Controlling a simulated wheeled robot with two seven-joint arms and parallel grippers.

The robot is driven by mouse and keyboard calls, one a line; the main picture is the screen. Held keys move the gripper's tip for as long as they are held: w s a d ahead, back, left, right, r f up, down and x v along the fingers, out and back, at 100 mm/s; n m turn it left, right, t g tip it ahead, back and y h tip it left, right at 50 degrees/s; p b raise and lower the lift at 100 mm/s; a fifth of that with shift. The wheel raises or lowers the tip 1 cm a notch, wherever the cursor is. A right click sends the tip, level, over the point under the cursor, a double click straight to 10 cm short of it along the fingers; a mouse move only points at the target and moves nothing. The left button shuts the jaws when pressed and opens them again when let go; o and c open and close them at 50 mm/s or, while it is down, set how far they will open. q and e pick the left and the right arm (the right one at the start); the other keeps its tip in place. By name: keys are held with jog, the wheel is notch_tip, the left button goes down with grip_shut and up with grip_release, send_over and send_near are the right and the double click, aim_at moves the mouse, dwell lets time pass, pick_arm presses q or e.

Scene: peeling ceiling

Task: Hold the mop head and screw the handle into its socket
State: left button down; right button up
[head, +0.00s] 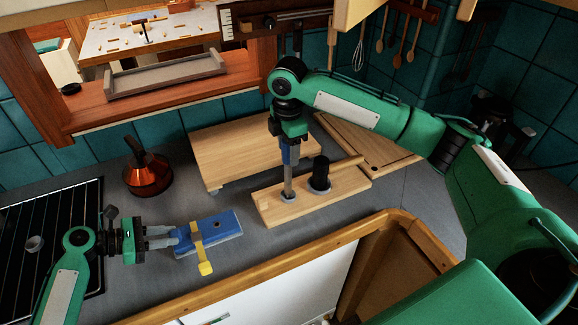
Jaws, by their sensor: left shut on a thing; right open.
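The blue mop head (222,226), with a yellow strap across it, is at the counter's front left. My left gripper (172,237) is shut on its left end. I cannot make out the socket. A grey upright handle (288,181) stands in a wooden stand (264,211), its lower end in a ringed hole. A blue part shows higher up at my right gripper (290,148). My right gripper is open and points down at the handle; its fingers are hard to make out, and I cannot tell whether they touch it.
A black cylinder (320,171) stands in the same stand. A wooden board (232,152) lies behind, and another board (376,150) lies to the right. A copper-coloured pot (149,178) and black grate (48,232) are at left. Clear counter lies between the mop head and stand.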

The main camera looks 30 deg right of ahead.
jog(key=shift+f, duration=0.95)
jog(key=c, duration=1.2)
jog(key=shift+o, duration=0.2)
jog(key=shift+r, duration=2.8)
jog(key=shift+a, duration=0.15)
jog(key=a+r+n, duration=0.1)
jog(key=a+n, duration=0.2)
jog(key=a, duration=0.8)
jog(key=s+a+r+n, duration=0.1)
jog(key=a+n, duration=0.2)
jog(key=a, duration=0.7)
jog(key=shift+a+r, duration=0.35)
